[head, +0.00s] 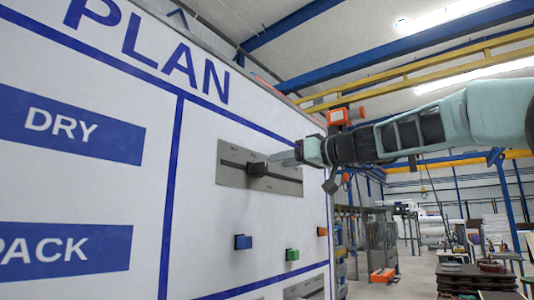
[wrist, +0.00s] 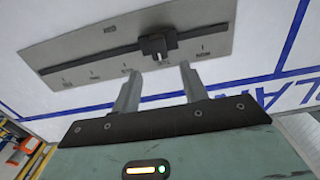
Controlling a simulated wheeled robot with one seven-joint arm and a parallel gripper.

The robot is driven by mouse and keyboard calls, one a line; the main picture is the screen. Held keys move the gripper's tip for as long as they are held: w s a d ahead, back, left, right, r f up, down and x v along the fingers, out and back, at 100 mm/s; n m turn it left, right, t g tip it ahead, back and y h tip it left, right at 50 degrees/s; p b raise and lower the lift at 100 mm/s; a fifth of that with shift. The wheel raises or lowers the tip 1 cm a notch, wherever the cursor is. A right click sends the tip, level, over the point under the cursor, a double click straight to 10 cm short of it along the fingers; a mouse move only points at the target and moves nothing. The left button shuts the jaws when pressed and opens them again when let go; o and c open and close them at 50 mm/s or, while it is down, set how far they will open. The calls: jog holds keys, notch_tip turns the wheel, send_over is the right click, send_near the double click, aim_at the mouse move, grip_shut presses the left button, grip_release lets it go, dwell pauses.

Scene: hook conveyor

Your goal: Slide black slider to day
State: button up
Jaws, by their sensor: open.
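The black slider (head: 258,168) is a small dark block on a slot in a grey metal plate (head: 288,187) on the white board. In the wrist view the slider (wrist: 158,44) stands right of the slot's middle, and the plate (wrist: 75,47) appears upside down. Small labels run along the plate's edge; they are too small and tilted to read surely. My gripper (head: 283,158) is open and close to the slider. In the wrist view its two fingers (wrist: 160,69) point at the plate with the slider between their lines, apparently short of it.
Blue (head: 243,242), green (head: 292,254) and orange (head: 322,231) blocks are on the board below the plate. Another plate (head: 305,289) shows at the lower edge. Blue DRY (head: 70,125) and PACK (head: 55,249) panels are at left.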

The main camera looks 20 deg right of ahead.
aim_at(266, 164)
jog(key=p+x, duration=0.2)
jog(key=x, duration=0.4)
jog(key=shift+a+p, duration=0.1)
jog(key=shift+p, duration=0.3)
jog(key=shift+w, duration=0.1)
grip_shut()
